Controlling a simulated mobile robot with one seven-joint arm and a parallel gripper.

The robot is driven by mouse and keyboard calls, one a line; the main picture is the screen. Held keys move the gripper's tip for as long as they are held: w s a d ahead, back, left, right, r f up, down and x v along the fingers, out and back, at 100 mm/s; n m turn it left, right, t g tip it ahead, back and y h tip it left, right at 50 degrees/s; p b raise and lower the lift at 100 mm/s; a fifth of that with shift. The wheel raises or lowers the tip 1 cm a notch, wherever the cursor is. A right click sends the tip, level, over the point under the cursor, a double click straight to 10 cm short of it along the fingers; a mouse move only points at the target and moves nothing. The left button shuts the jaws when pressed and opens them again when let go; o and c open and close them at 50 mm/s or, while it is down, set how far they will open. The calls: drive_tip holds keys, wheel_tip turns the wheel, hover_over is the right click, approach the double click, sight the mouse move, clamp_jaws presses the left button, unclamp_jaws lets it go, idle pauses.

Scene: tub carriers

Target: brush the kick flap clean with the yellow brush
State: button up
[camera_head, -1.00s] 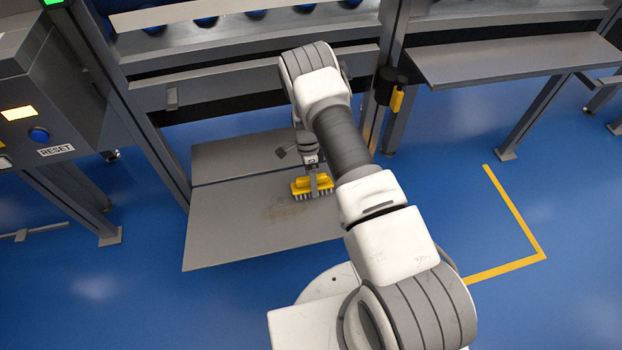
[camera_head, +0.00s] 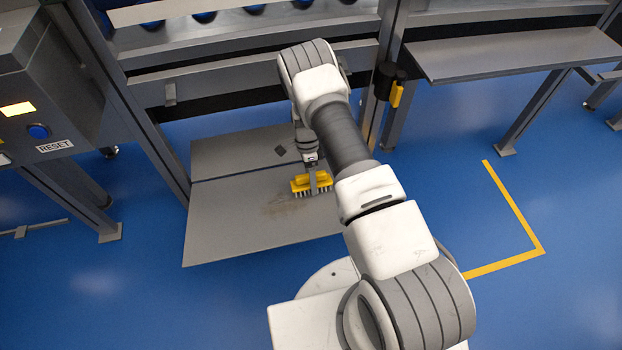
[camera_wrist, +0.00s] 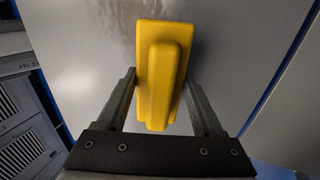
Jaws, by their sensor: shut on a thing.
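The yellow brush (camera_head: 312,183) is at the right part of the grey kick flap (camera_head: 225,228), bristles down. In the wrist view the brush (camera_wrist: 160,70) sits between the two fingers of my gripper (camera_wrist: 163,100), which is shut on its raised grip. The gripper (camera_head: 314,180) also shows in the head view, above the brush. A brownish dirt smudge (camera_head: 282,205) lies on the flap just left of and below the brush. It shows in the wrist view (camera_wrist: 125,30) beyond the brush. Whether the bristles touch the flap is hard to tell.
A control box with a blue button (camera_head: 38,131) and a RESET label stands at the left. A grey shelf (camera_head: 510,55) is at the upper right. A yellow-handled item (camera_head: 397,95) hangs in a black holder on the post. Blue floor with a yellow line (camera_head: 520,210) is clear at right.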

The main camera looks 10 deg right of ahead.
drive_tip(key=shift+s+f, duration=0.2)
drive_tip(key=shift+f, duration=0.35)
drive_tip(key=shift+a, duration=0.1)
